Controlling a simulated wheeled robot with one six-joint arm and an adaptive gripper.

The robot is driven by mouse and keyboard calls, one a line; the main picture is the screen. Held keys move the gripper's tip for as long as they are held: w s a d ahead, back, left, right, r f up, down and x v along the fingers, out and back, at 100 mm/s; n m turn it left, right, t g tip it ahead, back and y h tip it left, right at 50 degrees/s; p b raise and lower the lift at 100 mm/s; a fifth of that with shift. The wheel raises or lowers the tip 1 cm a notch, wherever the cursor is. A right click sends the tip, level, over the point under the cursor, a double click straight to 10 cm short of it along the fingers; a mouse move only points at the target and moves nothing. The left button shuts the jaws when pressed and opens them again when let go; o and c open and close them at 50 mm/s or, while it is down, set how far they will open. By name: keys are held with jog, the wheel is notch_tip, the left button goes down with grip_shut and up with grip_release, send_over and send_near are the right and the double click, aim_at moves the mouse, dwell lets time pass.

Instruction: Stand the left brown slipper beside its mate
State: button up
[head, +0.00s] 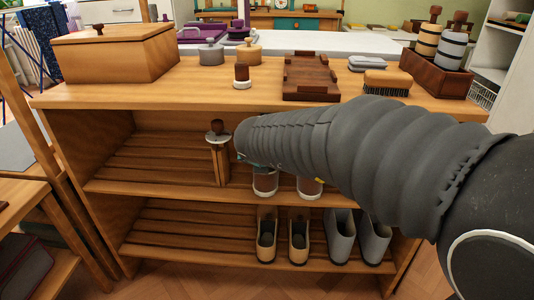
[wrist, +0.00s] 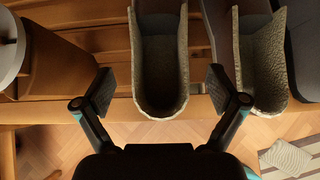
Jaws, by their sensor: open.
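Two slipper-like shoes stand side by side on the rack's upper shelf, partly hidden by my arm in the head view: a left one (head: 265,183) and a right one (head: 311,187), both brownish with pale fronts. In the wrist view the left one (wrist: 160,102) and the right one (wrist: 264,98) show grey fleecy linings, with a gap between them. My gripper (wrist: 161,92) is open, one finger on each side of the left shoe. I cannot tell whether the fingers touch it.
A brown piece with a grey disc (wrist: 52,55) stands close left of my gripper. On the lower shelf are tan shoes (head: 298,240) and grey boots (head: 373,240). The rack top holds a box (head: 115,55), a tray (head: 312,78) and a brush (head: 387,83). The upper shelf's left (head: 150,160) is clear.

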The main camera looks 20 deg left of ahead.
jog(key=s, duration=0.3)
jog(key=s+d, duration=0.1)
jog(key=s, duration=0.1)
jog(key=s+d, duration=0.1)
jog(key=s, duration=0.2)
jog(key=shift+s, duration=0.35)
